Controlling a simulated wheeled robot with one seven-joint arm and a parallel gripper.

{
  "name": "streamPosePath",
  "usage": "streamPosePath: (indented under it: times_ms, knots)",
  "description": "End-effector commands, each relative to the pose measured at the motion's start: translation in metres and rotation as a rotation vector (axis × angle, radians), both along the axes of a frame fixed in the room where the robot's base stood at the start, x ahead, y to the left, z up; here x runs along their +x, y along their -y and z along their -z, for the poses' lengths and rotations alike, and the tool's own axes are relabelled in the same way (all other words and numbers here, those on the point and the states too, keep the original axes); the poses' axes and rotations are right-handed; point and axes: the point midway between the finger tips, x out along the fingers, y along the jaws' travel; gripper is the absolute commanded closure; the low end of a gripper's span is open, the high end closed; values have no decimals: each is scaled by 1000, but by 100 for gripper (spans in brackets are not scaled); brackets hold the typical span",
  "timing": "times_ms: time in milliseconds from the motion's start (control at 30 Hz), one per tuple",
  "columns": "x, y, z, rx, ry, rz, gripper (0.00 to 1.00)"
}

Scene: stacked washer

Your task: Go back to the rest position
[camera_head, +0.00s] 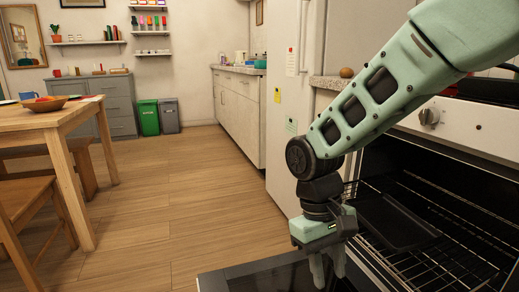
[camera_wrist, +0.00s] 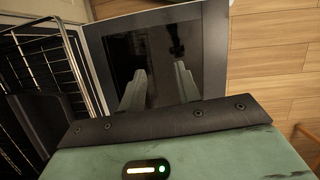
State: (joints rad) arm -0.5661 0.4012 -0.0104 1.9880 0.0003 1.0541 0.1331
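My green gripper (camera_head: 328,268) hangs fingers-down over the lowered oven door (camera_head: 270,280), in front of the oven's open cavity. In the wrist view its two fingers (camera_wrist: 160,85) stand apart with nothing between them. I cannot tell the exact gap between the fingertips and the door.
The open oven (camera_head: 440,215) holds wire racks (camera_head: 445,270) and a dark tray (camera_head: 395,222). A white fridge (camera_head: 292,120) stands beyond it. A wooden table (camera_head: 60,120) and chair (camera_head: 25,205) are at left. The wooden floor (camera_head: 175,205) between is clear.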

Motion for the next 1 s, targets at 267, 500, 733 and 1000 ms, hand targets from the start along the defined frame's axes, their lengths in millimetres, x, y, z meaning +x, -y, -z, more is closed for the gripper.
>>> streamPosePath:
  times_ms: [267,500,733,1000]
  knots:
    - [-97,1,-25,189,123,-137,67]
    - [-148,16,-23,239,225,-222,67]
    - [-155,19,-63,244,241,-238,67]
    - [-155,19,-129,244,240,-237,67]
